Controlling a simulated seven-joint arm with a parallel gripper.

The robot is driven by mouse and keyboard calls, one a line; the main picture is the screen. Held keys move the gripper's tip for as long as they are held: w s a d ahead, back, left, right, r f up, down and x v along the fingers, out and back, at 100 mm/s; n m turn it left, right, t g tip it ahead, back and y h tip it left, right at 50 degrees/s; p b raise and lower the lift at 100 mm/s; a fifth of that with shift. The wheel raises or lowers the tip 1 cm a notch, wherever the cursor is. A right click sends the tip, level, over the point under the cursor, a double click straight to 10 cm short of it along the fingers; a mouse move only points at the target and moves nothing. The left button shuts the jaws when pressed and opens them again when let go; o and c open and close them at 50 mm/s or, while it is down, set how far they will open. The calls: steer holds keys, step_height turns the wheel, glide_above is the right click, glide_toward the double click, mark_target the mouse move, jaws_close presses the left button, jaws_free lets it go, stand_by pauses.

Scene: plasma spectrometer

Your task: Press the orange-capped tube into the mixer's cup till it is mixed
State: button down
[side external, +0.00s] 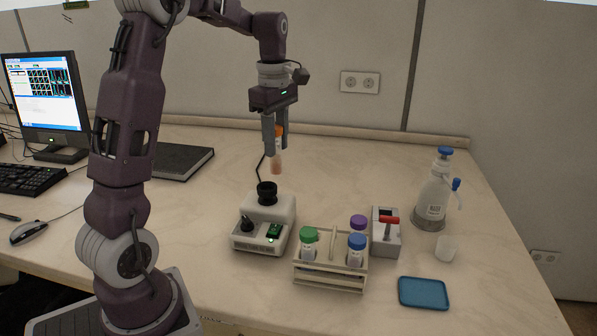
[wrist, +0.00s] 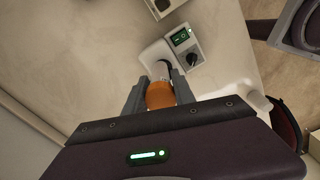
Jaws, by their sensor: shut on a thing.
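My gripper (side external: 275,137) is shut on the orange-capped tube (side external: 277,163), which hangs upright with its pinkish lower end down. In the wrist view the orange cap (wrist: 160,95) sits between the fingers of my gripper (wrist: 158,92). The mixer (side external: 264,222) is a white box with a black cup (side external: 267,190) on top, a dark knob and a green-lit switch. The tube is above the cup and slightly right of it in the side view, with a visible gap between them. In the wrist view the mixer (wrist: 182,62) shows beyond the tube; the cup is mostly hidden.
A rack (side external: 330,272) with green-, purple- and blue-capped tubes stands right of the mixer. Beyond are a grey device with a red handle (side external: 387,232), a blue tray (side external: 424,293), a small white cup (side external: 446,249) and a dispenser bottle (side external: 435,195).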

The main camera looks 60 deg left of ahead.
steer(key=shift+n, duration=0.6)
steer(key=shift+s+a+f, duration=0.2)
steer(key=shift+a+f, duration=0.25)
steer(key=shift+f, duration=0.45)
steer(key=shift+s+a+f, duration=0.2)
steer(key=shift+a+f, duration=0.25)
steer(key=shift+f, duration=0.4)
steer(key=shift+s+a+f, duration=0.2)
steer(key=shift+a+f, duration=0.25)
steer(key=shift+f, duration=0.45)
steer(key=shift+f, duration=0.45)
stand_by(2.1)
steer(key=shift+r, duration=0.1)
stand_by(0.5)
steer(key=shift+r, duration=2.9)
